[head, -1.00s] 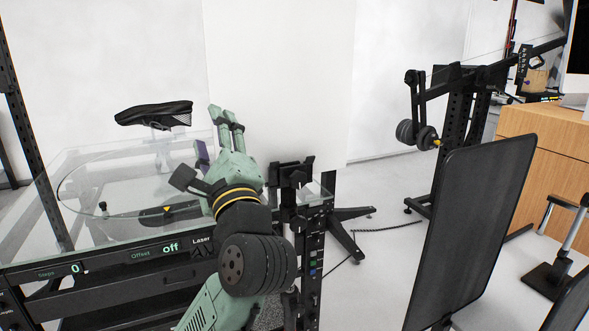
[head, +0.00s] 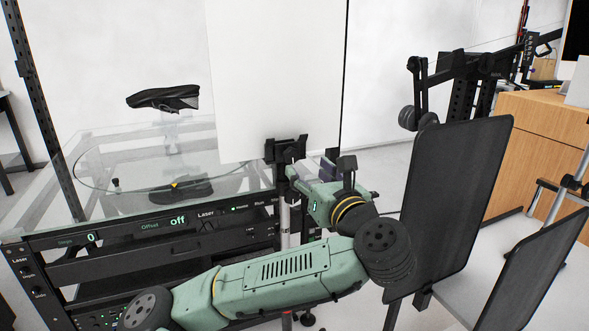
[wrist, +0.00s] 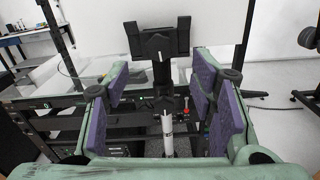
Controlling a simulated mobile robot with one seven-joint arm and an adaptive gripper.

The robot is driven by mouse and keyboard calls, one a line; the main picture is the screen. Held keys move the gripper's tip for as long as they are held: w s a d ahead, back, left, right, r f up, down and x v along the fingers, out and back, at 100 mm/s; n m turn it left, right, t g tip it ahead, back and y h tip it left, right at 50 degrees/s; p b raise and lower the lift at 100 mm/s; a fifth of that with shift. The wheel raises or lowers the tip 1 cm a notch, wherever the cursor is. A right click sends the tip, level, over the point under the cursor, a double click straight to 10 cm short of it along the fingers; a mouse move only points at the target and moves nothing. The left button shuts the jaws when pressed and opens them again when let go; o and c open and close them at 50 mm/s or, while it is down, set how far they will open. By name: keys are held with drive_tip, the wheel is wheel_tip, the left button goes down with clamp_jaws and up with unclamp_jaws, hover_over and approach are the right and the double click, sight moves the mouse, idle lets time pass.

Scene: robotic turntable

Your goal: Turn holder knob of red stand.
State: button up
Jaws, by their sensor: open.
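A stand with a black holder (head: 286,150) on a slim light pole (head: 285,215) stands at the right front corner of the turntable. The holder supports a large white panel (head: 275,80). In the wrist view the holder (wrist: 156,42) is straight ahead, with black clamp parts (wrist: 163,103) lower on the pole (wrist: 168,132). I cannot tell clearly which dark part is the knob. My gripper (head: 306,170) is open and empty, just right of and below the holder in the head view. In the wrist view its purple-padded fingers (wrist: 158,88) lie either side of the pole's upper part, seemingly without touching.
The glass turntable (head: 105,160) with a black shoe (head: 165,97) above it is at left, over a control panel (head: 150,235). Dark upright panels (head: 455,200) and a wooden cabinet (head: 545,150) stand at right. Some floor shows between the stand and the panels.

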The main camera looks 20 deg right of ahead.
sight(292, 156)
drive_tip(key=w+p, duration=0.1)
drive_tip(key=w, duration=0.2)
drive_tip(key=w+p, duration=0.1)
drive_tip(key=w, duration=0.3)
drive_tip(key=shift+w+a+r, duration=0.1)
drive_tip(key=shift+w+a, duration=0.1)
drive_tip(key=shift+w, duration=0.55)
drive_tip(key=c, duration=1.1)
drive_tip(key=shift+c, duration=0.2)
